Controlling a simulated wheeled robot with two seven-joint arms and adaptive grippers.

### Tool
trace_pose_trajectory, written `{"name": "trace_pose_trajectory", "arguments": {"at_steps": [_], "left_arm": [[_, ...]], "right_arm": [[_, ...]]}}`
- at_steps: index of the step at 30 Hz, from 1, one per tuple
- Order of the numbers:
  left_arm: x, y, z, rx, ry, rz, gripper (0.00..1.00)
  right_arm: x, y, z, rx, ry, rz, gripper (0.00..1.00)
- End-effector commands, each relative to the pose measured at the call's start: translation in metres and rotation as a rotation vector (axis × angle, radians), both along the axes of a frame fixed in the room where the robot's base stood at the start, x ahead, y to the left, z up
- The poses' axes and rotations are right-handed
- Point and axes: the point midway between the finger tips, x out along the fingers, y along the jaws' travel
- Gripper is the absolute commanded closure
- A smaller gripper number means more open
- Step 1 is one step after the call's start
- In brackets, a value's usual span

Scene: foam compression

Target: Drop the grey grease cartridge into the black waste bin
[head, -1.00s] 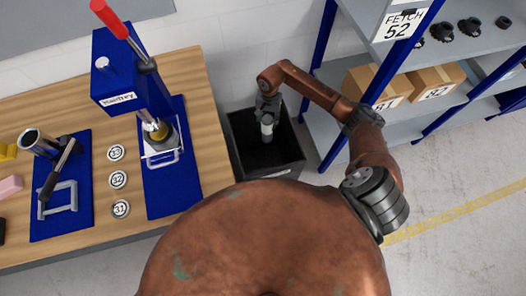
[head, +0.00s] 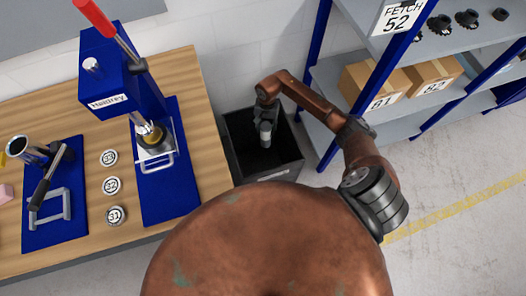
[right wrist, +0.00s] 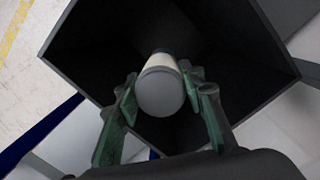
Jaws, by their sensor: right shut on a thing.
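The grey grease cartridge (right wrist: 161,92) is between the fingers of my right gripper (right wrist: 160,98), which is shut on it. In the head view the cartridge (head: 266,139) hangs below my right gripper (head: 265,124), over the open mouth of the black waste bin (head: 290,158). In the right wrist view the cartridge's round grey end faces the camera, and the dark inside of the bin (right wrist: 90,60) lies around and beyond it. How far the cartridge's lower end is from the bin floor I cannot tell. My left gripper is not in view.
The bin stands on the floor between the wooden bench (head: 205,125) and the shelf rack (head: 335,100) with boxes 81 (head: 375,88) and 82 (head: 428,73). A blue press (head: 125,75) stands on the bench, beside several numbered round discs (head: 112,185).

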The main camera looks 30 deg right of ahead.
Motion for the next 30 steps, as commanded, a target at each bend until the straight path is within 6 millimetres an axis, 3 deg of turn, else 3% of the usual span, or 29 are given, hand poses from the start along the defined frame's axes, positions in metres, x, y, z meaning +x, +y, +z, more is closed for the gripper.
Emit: {"name": "trace_pose_trajectory", "arguments": {"at_steps": [9, 20, 30], "left_arm": [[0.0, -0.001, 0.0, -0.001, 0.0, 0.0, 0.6], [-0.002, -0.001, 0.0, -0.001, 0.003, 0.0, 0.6], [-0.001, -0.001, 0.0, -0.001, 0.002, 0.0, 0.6]], "right_arm": [[0.0, 0.0, 0.0, 0.0, 0.0, 0.0, 0.43], [0.001, -0.001, 0.006, -0.001, -0.002, 0.001, 0.43], [0.006, -0.007, 0.069, -0.004, -0.004, 0.002, 0.43]]}}
